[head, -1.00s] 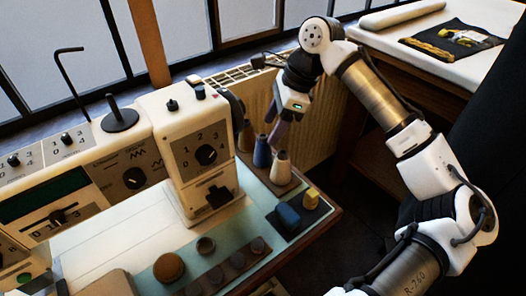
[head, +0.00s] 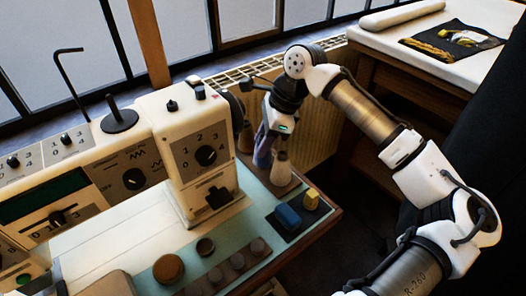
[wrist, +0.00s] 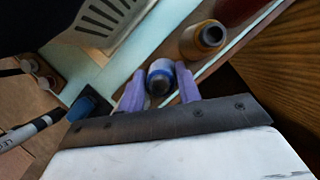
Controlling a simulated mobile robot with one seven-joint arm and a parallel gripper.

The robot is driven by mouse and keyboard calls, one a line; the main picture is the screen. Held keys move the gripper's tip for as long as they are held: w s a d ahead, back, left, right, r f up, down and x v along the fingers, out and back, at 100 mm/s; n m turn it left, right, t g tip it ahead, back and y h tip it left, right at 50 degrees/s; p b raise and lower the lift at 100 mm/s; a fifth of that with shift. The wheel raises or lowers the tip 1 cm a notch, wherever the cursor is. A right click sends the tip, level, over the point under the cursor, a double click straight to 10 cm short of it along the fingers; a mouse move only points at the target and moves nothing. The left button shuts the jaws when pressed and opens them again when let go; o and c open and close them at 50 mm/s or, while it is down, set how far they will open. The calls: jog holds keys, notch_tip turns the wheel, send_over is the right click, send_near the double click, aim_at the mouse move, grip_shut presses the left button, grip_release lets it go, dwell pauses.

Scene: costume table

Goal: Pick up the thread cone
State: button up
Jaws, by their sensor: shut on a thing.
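A blue thread cone (wrist: 160,74) stands between the two purple fingers of my gripper (wrist: 160,90) in the wrist view. The fingers are shut on its sides. In the head view my gripper (head: 267,146) is down at the same cone, at the back right of the sewing table. The fingers and wrist hide most of that cone there, and I cannot tell whether its base is off the table.
A brown cone (head: 246,138) stands behind, near the sewing machine (head: 201,150). A blue block (head: 288,216) and a yellow block (head: 311,199) lie on a dark mat in front. A slatted radiator (head: 310,125) is behind the table edge.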

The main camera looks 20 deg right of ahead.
jog(key=shift+c, duration=0.9)
jog(key=shift+r, duration=0.1)
notch_tip(320, 180, up, 20)
jog(key=p, duration=0.1)
